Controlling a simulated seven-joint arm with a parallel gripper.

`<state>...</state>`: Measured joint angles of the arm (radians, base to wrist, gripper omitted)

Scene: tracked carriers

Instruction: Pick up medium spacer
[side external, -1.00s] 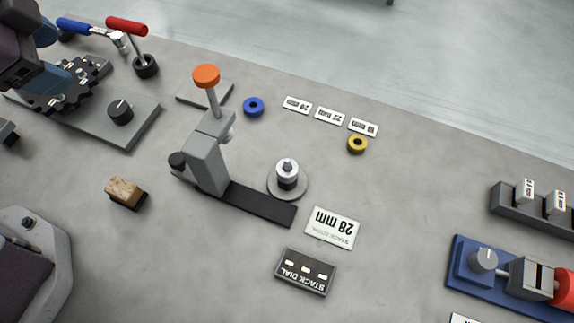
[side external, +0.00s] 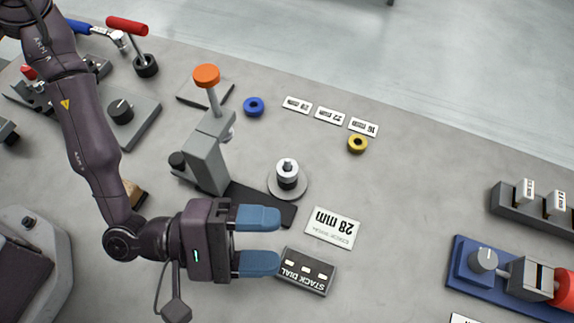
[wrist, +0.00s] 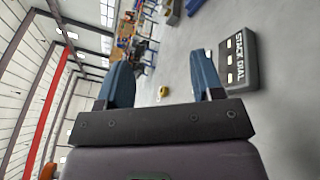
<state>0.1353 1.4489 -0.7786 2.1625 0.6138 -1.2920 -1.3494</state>
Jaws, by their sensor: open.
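Two loose ring-shaped spacers lie on the bench: a blue one (side external: 253,106) near the dial stand and a yellow one (side external: 357,144) beside the size labels. The yellow one also shows small between my fingers in the wrist view (wrist: 163,91). A white ring and a dark ring (side external: 288,181) sit on a post with a round base (side external: 274,190). Which is the medium spacer I cannot tell from the pictures. My gripper (side external: 277,240) is open and empty, with its fingers over the bench near the stack dial box, apart from all spacers.
The grey stand with an orange knob (side external: 206,75) rises left of the post. A 28 mm card (side external: 332,228) and the stack dial box (side external: 305,271) lie near my fingertips. A blue fixture (side external: 480,285) stands at right.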

